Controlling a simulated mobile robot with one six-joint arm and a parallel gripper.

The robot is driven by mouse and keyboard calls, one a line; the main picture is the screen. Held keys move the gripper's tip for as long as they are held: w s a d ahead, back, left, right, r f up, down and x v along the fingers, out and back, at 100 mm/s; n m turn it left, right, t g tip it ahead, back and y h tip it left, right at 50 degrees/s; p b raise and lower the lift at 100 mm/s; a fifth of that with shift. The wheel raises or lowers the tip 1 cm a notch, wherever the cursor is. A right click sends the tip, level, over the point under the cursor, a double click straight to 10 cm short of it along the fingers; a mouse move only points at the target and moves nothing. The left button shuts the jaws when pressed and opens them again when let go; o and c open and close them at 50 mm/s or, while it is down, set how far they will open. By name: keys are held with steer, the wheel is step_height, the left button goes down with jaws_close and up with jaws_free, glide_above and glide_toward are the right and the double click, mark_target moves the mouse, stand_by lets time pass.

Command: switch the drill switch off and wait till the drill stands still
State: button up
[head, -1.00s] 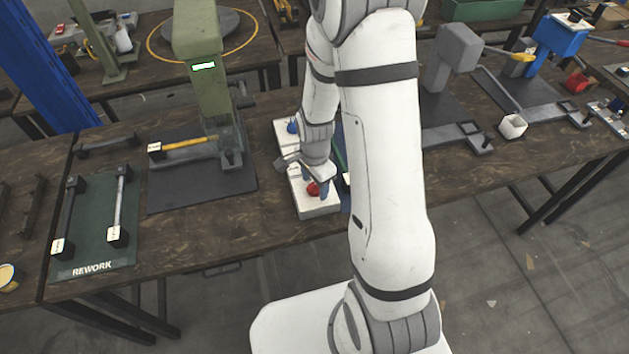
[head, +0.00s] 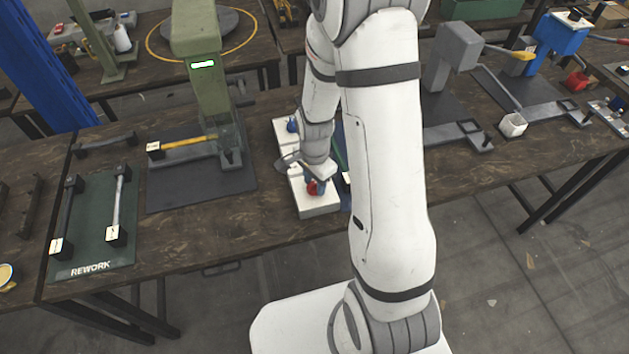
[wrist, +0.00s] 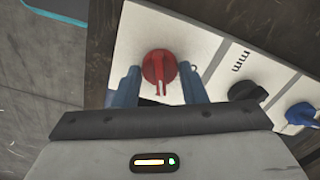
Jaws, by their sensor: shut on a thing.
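The red rotary knob (wrist: 158,67) sits on a white switch box (wrist: 133,35) in the wrist view, its raised grip bar pointing roughly down the picture. My gripper (wrist: 160,84) has its two blue fingers on either side of this knob and is shut on it. In the head view the red knob (head: 312,187) shows partly behind my gripper (head: 315,187) at the near end of the white box (head: 318,208). I cannot make out a drill or tell whether one turns.
A black knob (wrist: 247,92) and a blue knob (wrist: 302,114) sit farther along the white boxes. A green press (head: 205,80) with a lit display stands left on the bench. The green REWORK mat (head: 95,225) holds two handled bars. A grey press (head: 455,60) stands right of my arm.

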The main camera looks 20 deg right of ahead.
mark_target(315, 183)
steer(key=n+b, duration=0.3)
steer(key=n, duration=0.3)
steer(key=shift+f+n, duration=0.1)
steer(key=shift+n, duration=0.3)
steer(key=n+b, duration=0.2)
steer(key=n, duration=0.4)
steer(key=shift+n, duration=0.3)
steer(key=o, duration=1)
steer(key=shift+r, duration=0.2)
step_height(315, 183, up, 7)
steer(key=shift+f+b, duration=0.1)
steer(key=shift+b, duration=0.2)
steer(key=shift+r, duration=0.45)
